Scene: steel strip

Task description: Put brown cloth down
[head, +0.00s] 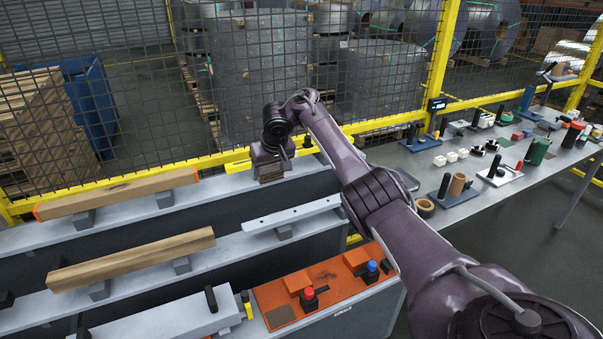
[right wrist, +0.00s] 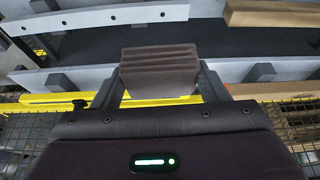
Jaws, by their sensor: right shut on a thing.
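My right gripper (head: 270,180) is shut on the brown cloth (right wrist: 160,72), a folded, layered dark brown pad between the two fingers in the right wrist view. In the head view the cloth (head: 269,173) shows as a small brown patch under the gripper, over the far grey rail (head: 228,186). I cannot tell whether the cloth touches the rail. My left gripper is not in view.
Wooden beams (head: 120,194) lie on blocks on the rails, with a white metal strip (head: 290,214) nearby. A yellow-framed mesh fence (head: 240,90) stands close behind. An orange panel with buttons (head: 325,285) is in front. A grey bench (head: 470,170) with several small items is at right.

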